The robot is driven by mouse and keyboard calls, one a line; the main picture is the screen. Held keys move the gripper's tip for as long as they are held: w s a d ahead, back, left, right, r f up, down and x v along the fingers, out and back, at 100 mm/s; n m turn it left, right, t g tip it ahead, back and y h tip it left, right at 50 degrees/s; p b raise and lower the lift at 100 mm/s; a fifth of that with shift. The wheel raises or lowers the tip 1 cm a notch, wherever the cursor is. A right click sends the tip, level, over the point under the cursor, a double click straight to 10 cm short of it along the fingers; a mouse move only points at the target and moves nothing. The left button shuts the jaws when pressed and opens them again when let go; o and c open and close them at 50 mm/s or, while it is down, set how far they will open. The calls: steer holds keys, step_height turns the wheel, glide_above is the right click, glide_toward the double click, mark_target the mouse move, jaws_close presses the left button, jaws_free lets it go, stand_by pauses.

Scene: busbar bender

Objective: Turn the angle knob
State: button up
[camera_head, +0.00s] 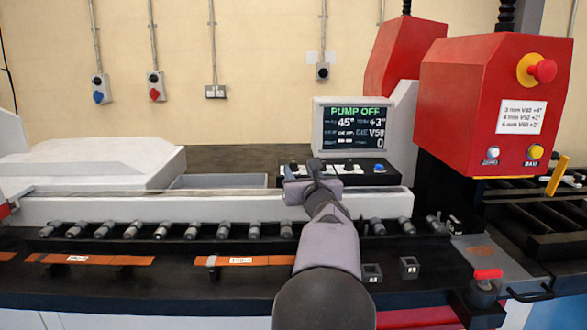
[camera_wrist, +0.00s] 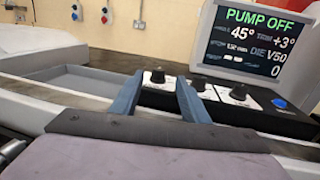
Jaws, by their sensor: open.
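The control panel (camera_head: 378,180) sits below the screen, with a row of black knobs on white labels. In the wrist view, the left knob (camera_wrist: 157,76) shows between my two fingers and beyond them. The middle knob (camera_wrist: 197,85) is just right of the right finger, and the right knob (camera_wrist: 238,92) is farther right. The label texts are too small to read, so I cannot tell which is the angle knob. My gripper (camera_head: 315,172) is open and empty at the panel's left part; its fingers (camera_wrist: 159,84) do not visibly touch a knob. The screen (camera_wrist: 252,38) reads PUMP OFF, 45°, +3°, DIE V50.
A blue button (camera_wrist: 280,103) is at the panel's right end. A grey tray (camera_head: 218,181) lies left of the panel. A row of rollers (camera_head: 160,231) and copper bars (camera_head: 98,259) lie in front. The red press head (camera_head: 480,100) stands at the right.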

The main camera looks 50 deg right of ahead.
mark_target(296, 164)
steer(key=shift+p+x, duration=1.25)
steer(key=shift+x, duration=2.4)
jaws_close()
steer(key=c, duration=1)
jaws_free()
steer(key=shift+r+n+y+p, duration=0.3)
steer(key=shift+y+p, duration=0.1)
steer(key=shift+p, duration=0.5)
steer(key=shift+r+n+t+y+p, duration=0.1)
steer(key=shift+n+t+y+p, duration=0.3)
steer(key=shift+p, duration=0.3)
steer(key=n+t+y+p, duration=0.1)
steer(key=y+p, duration=0.1)
steer(key=shift+p, duration=0.35)
steer(key=shift+f+n+y, duration=0.3)
steer(key=shift+n+y, duration=0.1)
steer(key=shift+y, duration=0.1)
steer(key=o, duration=1)
